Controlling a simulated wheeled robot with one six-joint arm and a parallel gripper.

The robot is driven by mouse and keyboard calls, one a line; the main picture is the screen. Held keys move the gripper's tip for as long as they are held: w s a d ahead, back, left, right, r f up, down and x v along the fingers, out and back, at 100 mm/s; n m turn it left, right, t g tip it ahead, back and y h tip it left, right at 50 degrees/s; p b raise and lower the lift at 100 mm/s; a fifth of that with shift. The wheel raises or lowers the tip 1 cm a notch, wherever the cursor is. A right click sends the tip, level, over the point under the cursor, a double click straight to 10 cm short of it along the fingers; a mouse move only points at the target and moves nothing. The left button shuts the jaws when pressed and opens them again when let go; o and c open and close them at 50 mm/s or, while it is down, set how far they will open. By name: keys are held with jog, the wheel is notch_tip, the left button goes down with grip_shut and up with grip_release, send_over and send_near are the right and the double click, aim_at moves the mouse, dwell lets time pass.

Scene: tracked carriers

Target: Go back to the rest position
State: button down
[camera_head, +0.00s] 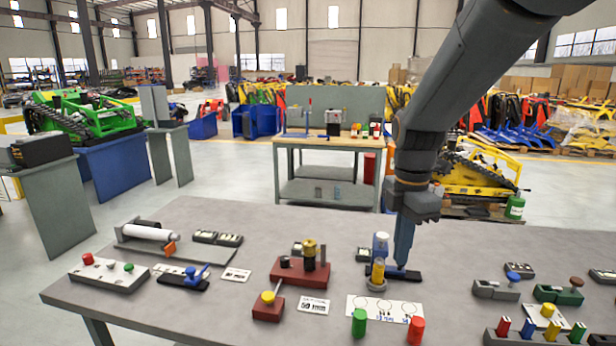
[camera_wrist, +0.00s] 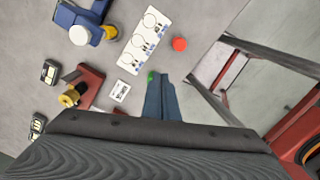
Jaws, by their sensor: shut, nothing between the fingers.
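My gripper (camera_head: 404,262) points down over the grey workbench (camera_head: 215,215), with its two blue-grey fingers together and nothing between them. In the head view its tips overlap a blue device with a white cap (camera_head: 381,243) and a yellow cylinder (camera_head: 377,272); I cannot tell whether they touch. The wrist view shows the shut fingers (camera_wrist: 161,98) partly hiding a green cylinder (camera_wrist: 150,76). A red cylinder (camera_wrist: 179,43) and a white card with circles (camera_wrist: 145,40) lie beyond. The rest position is not marked in either view.
A red block with a brass knob (camera_head: 300,272) stands left of my gripper. A button box (camera_head: 110,275) and a white roller (camera_head: 150,232) are at the left. Green (camera_head: 359,322) and red (camera_head: 416,330) cylinders stand in front. Switch blocks (camera_head: 557,295) sit at the right.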

jog(key=s+f+m+t+b, duration=0.1)
jog(key=s+f+m, duration=0.9)
jog(key=m, duration=1.1)
jog(key=shift+s+f, duration=0.15)
jog(key=shift+s, duration=1.1)
